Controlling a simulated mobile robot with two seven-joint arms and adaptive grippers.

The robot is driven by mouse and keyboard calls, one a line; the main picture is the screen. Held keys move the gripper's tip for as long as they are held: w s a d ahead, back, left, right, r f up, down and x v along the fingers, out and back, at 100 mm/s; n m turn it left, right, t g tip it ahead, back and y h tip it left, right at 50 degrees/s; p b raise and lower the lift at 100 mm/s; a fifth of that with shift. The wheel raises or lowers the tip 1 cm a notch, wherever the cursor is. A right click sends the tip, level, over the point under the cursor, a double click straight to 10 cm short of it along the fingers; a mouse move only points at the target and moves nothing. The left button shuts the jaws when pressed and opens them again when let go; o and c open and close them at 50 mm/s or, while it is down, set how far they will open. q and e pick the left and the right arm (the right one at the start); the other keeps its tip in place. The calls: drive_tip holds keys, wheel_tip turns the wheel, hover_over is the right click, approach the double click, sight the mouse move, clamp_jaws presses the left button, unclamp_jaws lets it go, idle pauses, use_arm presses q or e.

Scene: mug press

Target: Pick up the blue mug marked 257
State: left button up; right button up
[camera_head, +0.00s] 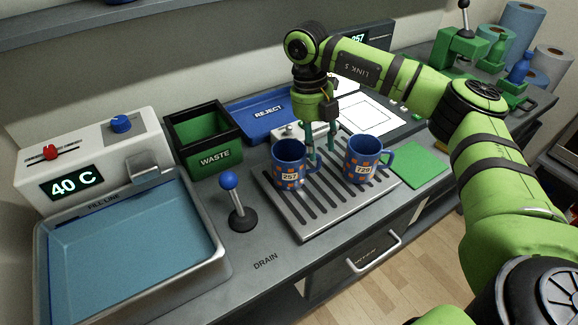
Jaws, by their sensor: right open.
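The blue mug marked 257 (289,167), with orange patches and a white label, stands upright at the left on the slatted drain rack (318,210). A second blue mug marked 729 (362,162) stands upright to its right, its handle pointing right. My right gripper (318,150) points down at the 257 mug's right side, between the two mugs. Its fingers are green and open. The lower fingertips are partly hidden by the 257 mug, so I cannot tell whether they touch it. My left gripper is not in view.
A blue-knobbed lever (236,200) stands left of the rack. Behind are the green WASTE bin (204,139) and the blue REJECT tray (262,113). A water basin (130,250) lies at the left, a green mat (419,165) at the right. The counter near DRAIN is clear.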

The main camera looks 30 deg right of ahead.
sight(319, 157)
drive_tip(key=shift+s+d+f+p, duration=0.15)
drive_tip(key=shift+f+p, duration=0.2)
drive_tip(key=shift+f, duration=0.2)
drive_tip(key=shift+s+d+f+p, duration=0.1)
drive_tip(key=shift+f+p, duration=0.25)
drive_tip(key=shift+f, duration=0.2)
wheel_tip(319, 157, down, 3)
drive_tip(key=shift+s+r, duration=0.1)
drive_tip(key=shift+r, duration=0.05)
clamp_jaws()
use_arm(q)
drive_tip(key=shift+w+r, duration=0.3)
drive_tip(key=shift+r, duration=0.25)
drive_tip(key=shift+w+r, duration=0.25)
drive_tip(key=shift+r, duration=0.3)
